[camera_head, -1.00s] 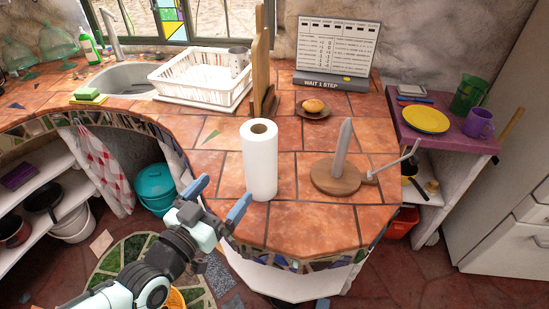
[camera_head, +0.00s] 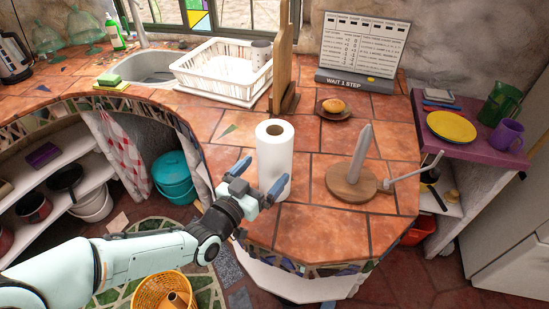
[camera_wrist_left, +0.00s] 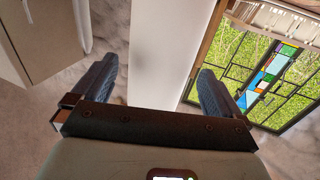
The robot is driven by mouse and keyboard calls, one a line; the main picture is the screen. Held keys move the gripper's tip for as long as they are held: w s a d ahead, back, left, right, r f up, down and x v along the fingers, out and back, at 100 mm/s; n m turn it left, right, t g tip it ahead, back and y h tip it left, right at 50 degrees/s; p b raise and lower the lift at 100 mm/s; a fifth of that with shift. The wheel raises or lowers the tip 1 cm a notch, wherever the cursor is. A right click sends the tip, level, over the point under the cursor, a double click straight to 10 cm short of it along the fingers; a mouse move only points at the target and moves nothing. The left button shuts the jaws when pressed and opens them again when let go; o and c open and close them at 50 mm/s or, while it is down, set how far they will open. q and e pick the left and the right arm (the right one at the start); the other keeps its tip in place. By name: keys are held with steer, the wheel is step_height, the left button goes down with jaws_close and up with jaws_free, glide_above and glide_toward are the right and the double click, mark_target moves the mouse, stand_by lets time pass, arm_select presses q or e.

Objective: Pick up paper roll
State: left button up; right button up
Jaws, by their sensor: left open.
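The white paper roll (camera_head: 274,162) stands upright on the tiled counter, left of the wooden roll holder (camera_head: 351,183) with its upright rod. My left gripper (camera_head: 260,178) is open at the near left side of the roll, low on it. One finger shows in front of the roll's lower part, the other at its left. In the left wrist view the paper roll (camera_wrist_left: 165,50) runs as a pale column between the two fingers (camera_wrist_left: 153,85). I cannot tell whether either finger touches it. My right gripper is not in view.
A wooden board (camera_head: 283,65) and a white dish rack (camera_head: 222,75) stand behind the roll. A bun on a plate (camera_head: 335,110) and a sign board (camera_head: 361,50) are further back. The counter's front edge (camera_head: 290,258) lies just below the gripper.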

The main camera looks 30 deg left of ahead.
arm_select(q)
steer(key=shift+w+d+r+p, duration=0.1)
steer(key=shift+w+p, duration=0.15)
steer(key=shift+w, duration=1.25)
steer(key=shift+w+r+p, duration=0.1)
steer(key=shift+w+p, duration=0.15)
steer(key=shift+w, duration=1.25)
steer(key=c, duration=0.8)
